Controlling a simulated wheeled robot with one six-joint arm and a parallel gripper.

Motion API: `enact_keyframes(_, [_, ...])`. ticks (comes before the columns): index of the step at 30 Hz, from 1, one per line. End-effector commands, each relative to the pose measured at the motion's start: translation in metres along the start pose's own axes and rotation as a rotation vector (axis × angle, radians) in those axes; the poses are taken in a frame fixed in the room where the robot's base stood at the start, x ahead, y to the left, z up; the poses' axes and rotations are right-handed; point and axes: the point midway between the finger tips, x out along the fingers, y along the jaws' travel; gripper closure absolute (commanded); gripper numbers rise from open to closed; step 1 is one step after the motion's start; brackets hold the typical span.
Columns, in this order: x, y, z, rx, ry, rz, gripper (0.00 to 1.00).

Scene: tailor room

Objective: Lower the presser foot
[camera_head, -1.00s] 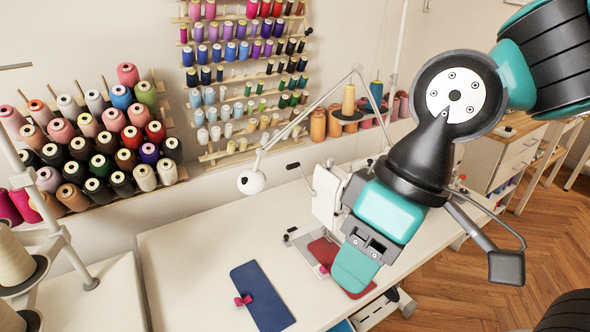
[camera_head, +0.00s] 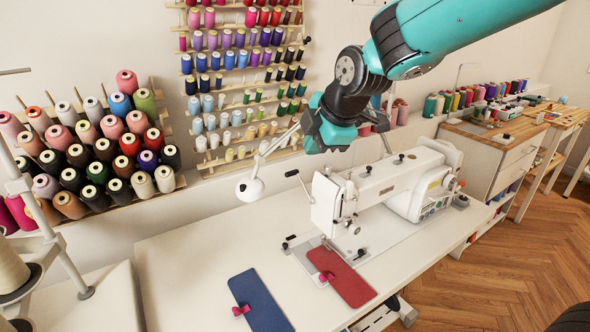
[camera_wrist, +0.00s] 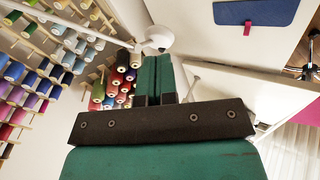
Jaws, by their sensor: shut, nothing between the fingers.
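The white sewing machine (camera_head: 385,190) stands on the white table, its head at the left end. A lever with a dark knob (camera_head: 293,173) sticks out at the left of the head. The needle and presser foot area (camera_head: 350,228) is small, and I cannot tell the foot's height. A red fabric piece (camera_head: 345,278) lies under and in front of the head. My gripper (camera_head: 325,135) is above and behind the head, apart from it. In the wrist view its teal fingers (camera_wrist: 163,62) are together and empty.
A white lamp (camera_head: 250,188) stands behind the table, left of the machine. A blue fabric piece (camera_head: 262,300) lies at the front. Thread racks (camera_head: 245,85) cover the wall behind my gripper. The table's left part (camera_head: 185,260) is clear.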

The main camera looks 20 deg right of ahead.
Motion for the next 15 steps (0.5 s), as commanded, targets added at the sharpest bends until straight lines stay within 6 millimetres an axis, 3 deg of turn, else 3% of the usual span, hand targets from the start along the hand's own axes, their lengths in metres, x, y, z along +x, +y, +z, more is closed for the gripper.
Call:
enact_keyframes(6, [0.016, 0.028, 0.020, -0.171, -0.052, 0.059, 1.00])
enact_keyframes(15, [0.017, 0.031, 0.022, -0.193, -0.059, 0.065, 1.00])
